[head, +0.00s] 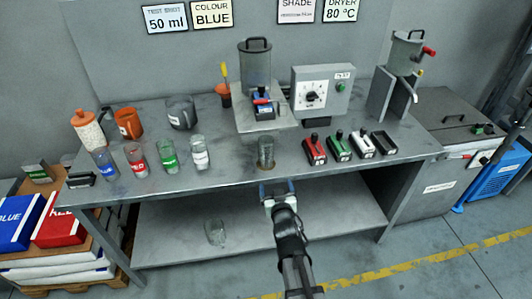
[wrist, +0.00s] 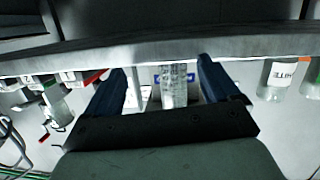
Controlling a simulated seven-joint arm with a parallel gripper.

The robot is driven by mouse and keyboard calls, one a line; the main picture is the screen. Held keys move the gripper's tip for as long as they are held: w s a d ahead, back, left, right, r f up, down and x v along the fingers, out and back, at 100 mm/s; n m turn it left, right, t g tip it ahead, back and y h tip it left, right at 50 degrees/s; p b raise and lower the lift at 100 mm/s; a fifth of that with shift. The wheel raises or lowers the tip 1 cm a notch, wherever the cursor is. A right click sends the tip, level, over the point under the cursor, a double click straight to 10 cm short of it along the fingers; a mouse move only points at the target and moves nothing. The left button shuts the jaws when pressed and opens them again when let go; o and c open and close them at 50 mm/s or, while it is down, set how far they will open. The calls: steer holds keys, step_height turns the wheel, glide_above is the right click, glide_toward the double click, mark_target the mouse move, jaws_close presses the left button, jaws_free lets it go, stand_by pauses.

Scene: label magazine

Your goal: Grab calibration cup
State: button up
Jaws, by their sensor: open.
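A clear cup with faint markings, apparently the calibration cup (head: 265,151), stands upright near the front edge of the bench, below the machine. In the wrist view the clear cup (wrist: 174,85) shows between my two fingers, beyond the bench edge. My gripper (head: 277,188) is open and empty, just in front of and below the bench's front edge. The blue fingers also show in the wrist view (wrist: 163,72), spread wide. They are apart from the cup.
Labelled blue (head: 104,163), red (head: 136,158), green (head: 168,154) and white (head: 200,152) cups stand left. Several small labelled blocks (head: 339,146) sit right. The bench edge (head: 230,174) lies between gripper and cup. Another clear cup (head: 215,232) is on the lower shelf.

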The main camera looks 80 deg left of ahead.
mark_target(265, 151)
step_height(265, 151, up, 4)
steer(key=s+r+g+y, duration=0.1)
steer(key=y, duration=0.2)
steer(key=a, duration=1.4)
steer(key=shift+a+f, duration=0.2)
steer(key=shift+f, duration=0.15)
steer(key=c, duration=1.2)
steer(key=shift+r, duration=0.15)
